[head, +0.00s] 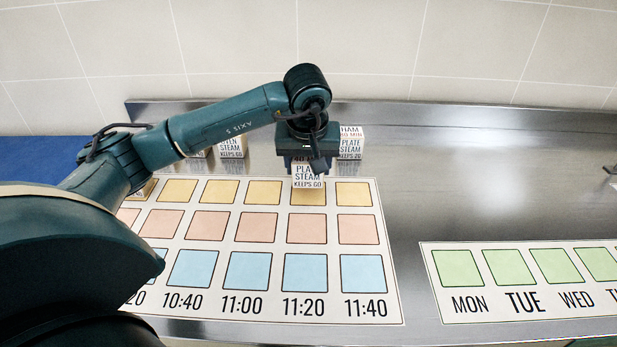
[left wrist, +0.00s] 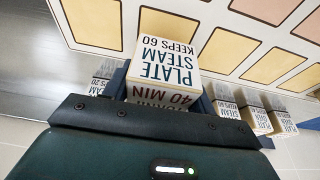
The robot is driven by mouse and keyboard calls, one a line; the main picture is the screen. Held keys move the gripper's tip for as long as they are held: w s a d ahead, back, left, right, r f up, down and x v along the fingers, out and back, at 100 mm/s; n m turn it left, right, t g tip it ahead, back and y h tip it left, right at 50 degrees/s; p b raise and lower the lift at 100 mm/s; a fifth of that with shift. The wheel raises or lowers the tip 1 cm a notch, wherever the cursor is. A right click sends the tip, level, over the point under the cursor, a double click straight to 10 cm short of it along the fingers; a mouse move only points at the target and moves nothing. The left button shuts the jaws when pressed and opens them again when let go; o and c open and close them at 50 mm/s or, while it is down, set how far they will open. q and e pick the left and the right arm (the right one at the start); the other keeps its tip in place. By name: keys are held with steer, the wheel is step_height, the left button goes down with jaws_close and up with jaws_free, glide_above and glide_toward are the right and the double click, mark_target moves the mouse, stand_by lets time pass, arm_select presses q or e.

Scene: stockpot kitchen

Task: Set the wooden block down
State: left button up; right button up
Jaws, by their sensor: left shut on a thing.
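My left gripper (head: 308,166) is shut on a wooden block (head: 308,177) with printed faces reading "PLATE STEAM KEEPS 60" and "40 MIN". The block is over or on the yellow square in the 11:20 column of the printed chart (head: 231,305); I cannot tell whether it touches. In the left wrist view the block (left wrist: 167,62) sits between the jaws of the gripper (left wrist: 160,105), its lettering upside down. The gripper hides part of the block.
Another block (head: 350,145) stands behind the chart, right of my gripper; more blocks (head: 232,147) stand behind it to the left. A weekday chart (head: 457,302) with green squares lies to the right. The steel counter (head: 480,180) between is bare.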

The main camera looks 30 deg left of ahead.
mark_target(308, 178)
arm_select(q)
steer(key=shift+f, duration=1.7)
steer(key=shift+f, duration=0.15)
steer(key=o, duration=1.1)
steer(key=shift+c, duration=0.2)
steer(key=shift+r, duration=0.4)
steer(key=v, duration=1.1)
steer(key=shift+s+r, duration=0.15)
steer(key=shift+r, duration=0.1)
